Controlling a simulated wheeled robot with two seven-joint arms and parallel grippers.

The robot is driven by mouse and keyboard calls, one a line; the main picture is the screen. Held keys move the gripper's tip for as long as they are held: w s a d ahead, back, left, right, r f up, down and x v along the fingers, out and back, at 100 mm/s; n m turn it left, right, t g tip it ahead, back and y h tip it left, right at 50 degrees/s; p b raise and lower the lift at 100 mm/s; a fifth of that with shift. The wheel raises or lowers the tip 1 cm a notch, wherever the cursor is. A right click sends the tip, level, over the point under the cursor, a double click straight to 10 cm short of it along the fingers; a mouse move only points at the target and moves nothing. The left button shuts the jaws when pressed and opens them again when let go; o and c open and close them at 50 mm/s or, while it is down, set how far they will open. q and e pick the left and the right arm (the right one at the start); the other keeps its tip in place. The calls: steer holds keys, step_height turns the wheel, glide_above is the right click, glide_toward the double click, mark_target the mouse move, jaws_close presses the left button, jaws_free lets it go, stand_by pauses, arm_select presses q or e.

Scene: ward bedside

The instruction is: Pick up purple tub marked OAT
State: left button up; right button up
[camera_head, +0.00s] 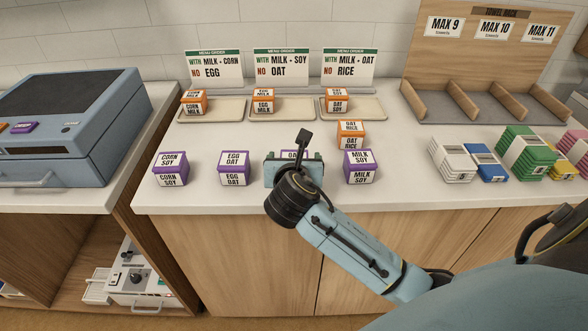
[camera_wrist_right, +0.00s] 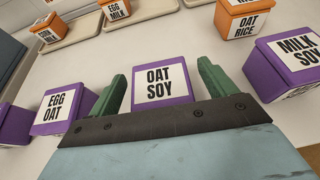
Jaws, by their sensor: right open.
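A purple tub marked OAT SOY (camera_wrist_right: 166,82) stands on the counter between the two green fingers of my right gripper (camera_wrist_right: 161,78) in the right wrist view. The fingers are open, one on each side, with a visible gap at the tub's right. In the head view my right gripper (camera_head: 293,161) hides most of this tub (camera_head: 292,153). A purple tub marked EGG OAT (camera_head: 234,167) stands to its left, and farther left is a purple tub marked CORN SOY (camera_head: 171,168). A purple tub marked MILK SOY (camera_head: 360,166) stands to the right. My left gripper is not in view.
An orange OAT RICE tub (camera_head: 350,134) stands behind MILK SOY. Three trays (camera_head: 210,115) at the back hold orange tubs below menu cards (camera_head: 283,68). Towel stacks (camera_head: 451,160) and a wooden rack (camera_head: 462,100) are at right. A blue machine (camera_head: 60,125) is at left.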

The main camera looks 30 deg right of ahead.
steer(key=c, duration=1.1)
steer(key=shift+c, duration=0.4)
steer(key=shift+r, duration=0.1)
